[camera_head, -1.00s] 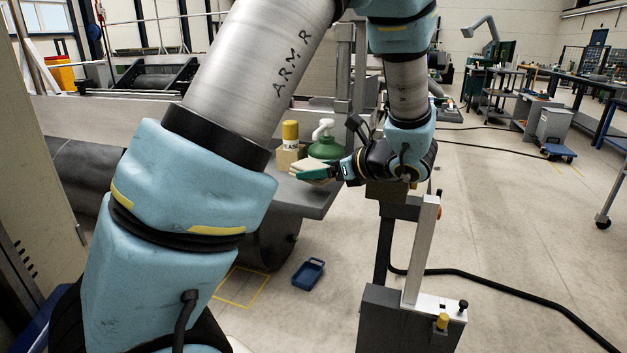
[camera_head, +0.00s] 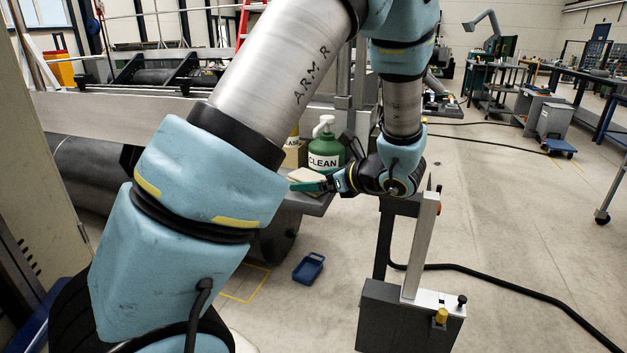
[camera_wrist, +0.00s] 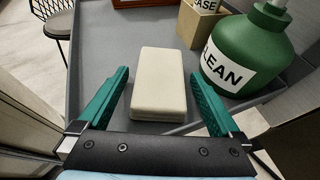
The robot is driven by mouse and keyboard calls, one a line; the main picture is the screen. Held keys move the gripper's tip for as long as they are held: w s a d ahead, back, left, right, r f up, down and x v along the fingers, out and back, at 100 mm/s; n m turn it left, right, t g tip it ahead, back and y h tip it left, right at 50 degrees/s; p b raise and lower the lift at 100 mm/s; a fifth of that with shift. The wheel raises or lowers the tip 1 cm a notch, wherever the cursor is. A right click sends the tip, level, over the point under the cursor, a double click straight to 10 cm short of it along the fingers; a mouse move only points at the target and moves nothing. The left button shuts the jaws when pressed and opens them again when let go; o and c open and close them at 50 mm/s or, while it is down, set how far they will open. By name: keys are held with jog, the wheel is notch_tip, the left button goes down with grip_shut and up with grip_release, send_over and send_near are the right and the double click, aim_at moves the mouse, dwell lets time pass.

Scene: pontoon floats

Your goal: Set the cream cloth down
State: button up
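The cream cloth (camera_wrist: 159,80) is a folded, thick block lying flat on a grey surface (camera_wrist: 105,45) in the wrist view. It also shows in the head view (camera_head: 304,175), partly hidden behind a finger. My gripper (camera_wrist: 160,76) is open, with its teal fingers on either side of the cloth and narrow gaps at both sides. In the head view my gripper (camera_head: 305,186) is level with the surface, beside the green bottle.
A green bottle (camera_wrist: 245,52) labelled CLEAN stands right of the cloth, close to my right finger. A cardboard box (camera_wrist: 198,22) is behind it. A dark red tray edge (camera_wrist: 140,3) shows at the back.

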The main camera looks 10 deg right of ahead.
jog(key=shift+s+d+r, duration=0.15)
jog(key=shift+r, duration=0.05)
jog(key=b+v, duration=0.1)
jog(key=v, duration=1)
jog(key=shift+s+r, duration=0.2)
jog(key=shift+s, duration=0.05)
jog(key=shift+d, duration=0.2)
